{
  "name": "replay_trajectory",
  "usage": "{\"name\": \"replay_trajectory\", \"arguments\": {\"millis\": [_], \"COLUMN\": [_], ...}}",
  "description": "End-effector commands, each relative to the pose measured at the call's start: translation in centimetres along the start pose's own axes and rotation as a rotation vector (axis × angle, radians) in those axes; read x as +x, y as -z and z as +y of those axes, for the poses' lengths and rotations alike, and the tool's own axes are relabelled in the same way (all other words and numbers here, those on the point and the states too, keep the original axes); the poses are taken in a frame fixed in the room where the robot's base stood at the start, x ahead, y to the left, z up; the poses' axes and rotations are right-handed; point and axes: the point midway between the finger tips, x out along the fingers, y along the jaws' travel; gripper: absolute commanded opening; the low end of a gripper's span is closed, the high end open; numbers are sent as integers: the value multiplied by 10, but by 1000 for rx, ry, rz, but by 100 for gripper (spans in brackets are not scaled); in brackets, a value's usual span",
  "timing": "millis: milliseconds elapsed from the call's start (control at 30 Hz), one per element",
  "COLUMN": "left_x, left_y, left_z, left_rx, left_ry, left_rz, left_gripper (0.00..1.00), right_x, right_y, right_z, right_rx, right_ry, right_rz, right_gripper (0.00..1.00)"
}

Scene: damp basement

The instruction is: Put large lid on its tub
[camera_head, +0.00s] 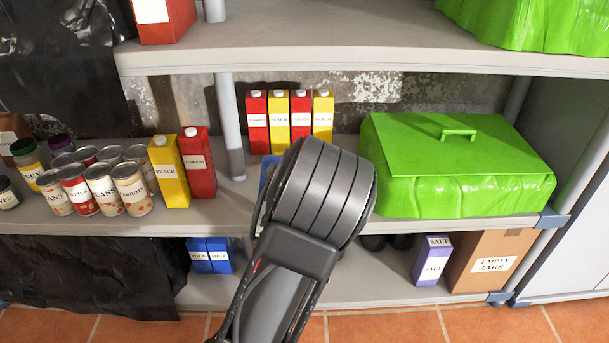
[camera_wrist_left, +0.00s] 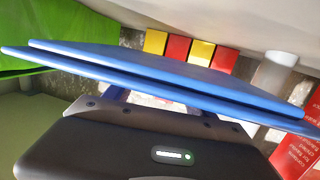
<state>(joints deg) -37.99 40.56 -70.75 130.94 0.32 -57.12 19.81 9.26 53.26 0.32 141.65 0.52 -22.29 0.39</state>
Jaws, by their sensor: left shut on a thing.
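My left gripper (camera_wrist_left: 150,108) is shut on a blue lid (camera_wrist_left: 165,76), a thin flat panel with a rim that spans most of the left wrist view, close to the gripper body. In the head view, my left arm comes up from the bottom centre and hides the gripper. Only a blue sliver (camera_head: 268,172), likely the lid, shows beside the wrist. A green tub (camera_head: 465,196) stands on the middle shelf at right, with a green handled lid (camera_head: 440,148) on top. No blue tub is clearly seen. My right gripper is not in view.
Upright cartons (camera_head: 290,122) stand at the back of the middle shelf (camera_head: 345,222). Cans (camera_head: 103,188) and two cartons (camera_head: 185,165) stand at left. Below are blue milk cartons (camera_head: 210,256), a salt box (camera_head: 432,262) and a cardboard box (camera_head: 492,262). An upper shelf (camera_head: 330,52) overhangs.

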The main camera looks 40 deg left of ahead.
Motion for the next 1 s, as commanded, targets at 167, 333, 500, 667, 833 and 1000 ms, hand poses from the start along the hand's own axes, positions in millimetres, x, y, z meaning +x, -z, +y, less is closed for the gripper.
{"name": "replay_trajectory", "arguments": {"millis": [167,333,500,667,833,1000], "left_x": [-5,-6,-6,-6,-6,-6], "left_y": [36,44,42,42,42,42], "left_z": [0,0,0,0,0,1], "left_rx": [-2,1,1,1,1,1], "left_ry": [-1,-1,0,0,0,-2], "left_rz": [1,0,0,0,0,0], "left_gripper": [22,22,22,22,22,22], "right_x": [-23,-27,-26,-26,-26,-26], "right_y": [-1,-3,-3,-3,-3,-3], "right_z": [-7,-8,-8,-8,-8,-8], "right_rx": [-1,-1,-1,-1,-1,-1], "right_ry": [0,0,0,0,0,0], "right_rz": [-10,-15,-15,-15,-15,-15], "right_gripper": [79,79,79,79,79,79]}}
